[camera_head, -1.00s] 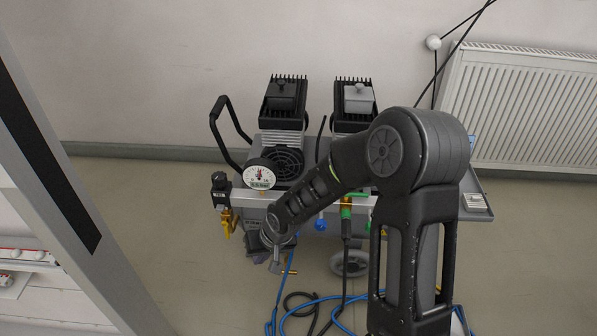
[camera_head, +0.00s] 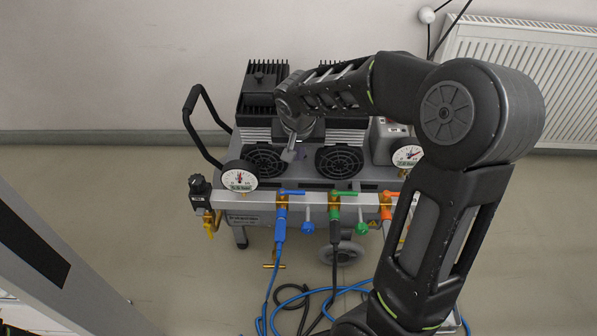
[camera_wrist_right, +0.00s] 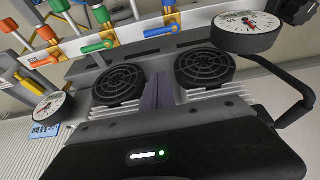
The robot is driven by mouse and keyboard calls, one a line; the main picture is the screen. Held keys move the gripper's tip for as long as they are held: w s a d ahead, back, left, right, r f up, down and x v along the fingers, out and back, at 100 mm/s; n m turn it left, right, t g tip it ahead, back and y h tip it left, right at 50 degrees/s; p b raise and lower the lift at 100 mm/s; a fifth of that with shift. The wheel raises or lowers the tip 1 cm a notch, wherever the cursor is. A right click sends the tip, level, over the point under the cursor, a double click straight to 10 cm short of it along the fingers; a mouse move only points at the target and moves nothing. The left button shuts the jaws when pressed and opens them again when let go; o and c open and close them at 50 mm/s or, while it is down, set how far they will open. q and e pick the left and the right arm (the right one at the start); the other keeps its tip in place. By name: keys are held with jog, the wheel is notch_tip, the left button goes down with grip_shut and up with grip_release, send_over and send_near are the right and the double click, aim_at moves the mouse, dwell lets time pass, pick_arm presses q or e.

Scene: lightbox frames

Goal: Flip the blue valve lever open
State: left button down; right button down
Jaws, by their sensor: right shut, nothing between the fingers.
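The blue valve lever (camera_head: 292,192) sits on the front rail of the compressor, above a brass valve with a blue hose connector. The lever lies roughly along the rail, crosswise to the hose below it. It also shows in the right wrist view (camera_wrist_right: 160,31), at the top middle. My right gripper (camera_head: 289,156) is above the compressor's fans, behind and above the rail. It is shut and empty, apart from the lever. Its fingers also show in the right wrist view (camera_wrist_right: 157,91). My left gripper is not in view.
A green lever (camera_head: 343,193) and an orange lever (camera_head: 390,193) share the rail. Gauges stand at the left (camera_head: 239,176) and right (camera_head: 407,155). A black handle (camera_head: 190,130) rises at the left. Hoses (camera_head: 330,290) lie on the floor.

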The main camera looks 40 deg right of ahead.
aim_at(292, 192)
jog(key=f+b, duration=0.2)
jog(key=f, duration=0.3)
jog(key=f+b, duration=0.2)
jog(key=f, duration=0.3)
jog(key=shift+s+a+f, duration=0.15)
jog(key=shift+s, duration=0.05)
dwell(0.3)
